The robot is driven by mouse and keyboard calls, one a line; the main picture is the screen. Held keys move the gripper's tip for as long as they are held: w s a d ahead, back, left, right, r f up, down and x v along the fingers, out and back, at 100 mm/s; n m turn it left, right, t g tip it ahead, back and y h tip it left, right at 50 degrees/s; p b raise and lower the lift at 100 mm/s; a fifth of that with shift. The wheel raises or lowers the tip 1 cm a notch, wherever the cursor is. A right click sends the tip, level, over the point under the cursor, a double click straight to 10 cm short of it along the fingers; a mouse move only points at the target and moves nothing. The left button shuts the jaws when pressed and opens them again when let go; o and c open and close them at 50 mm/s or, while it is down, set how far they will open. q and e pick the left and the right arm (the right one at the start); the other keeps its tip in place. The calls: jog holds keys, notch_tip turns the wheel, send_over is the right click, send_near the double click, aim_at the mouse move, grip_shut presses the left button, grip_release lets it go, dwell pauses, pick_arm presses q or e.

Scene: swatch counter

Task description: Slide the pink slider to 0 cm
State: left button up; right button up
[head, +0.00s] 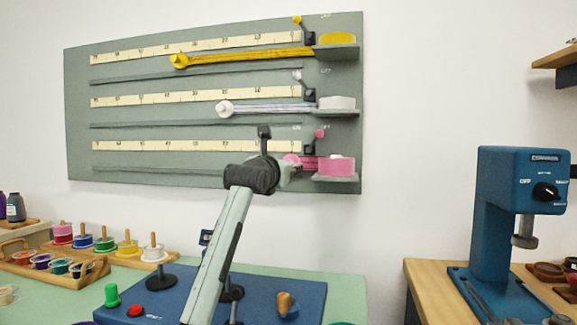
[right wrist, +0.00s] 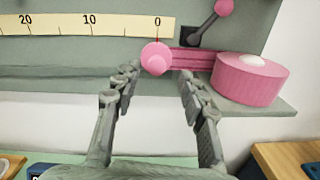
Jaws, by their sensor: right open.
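The pink slider (head: 291,158) is a round pink knob on the lowest rail of the grey-green wall board, partly hidden by my right arm in the head view. In the right wrist view the pink slider (right wrist: 155,58) sits below the 0 mark of the cream scale (right wrist: 90,22). A short pink ribbon runs from it right to the pink spool (right wrist: 250,78). My right gripper (right wrist: 160,76) is open and empty, its fingers apart just below the knob, one to each side. My left gripper is not in view.
The pink spool stands on a small shelf, with a pink-tipped lever (head: 320,134) above it. Yellow (head: 179,61) and white (head: 224,108) sliders are on the rails above. A blue panel (head: 175,300) with green and red buttons lies below. A blue machine (head: 500,200) stands right.

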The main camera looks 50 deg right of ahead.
jog(key=v, duration=0.8)
jog(key=shift+s+a, duration=0.15)
jog(key=shift+a, duration=0.05)
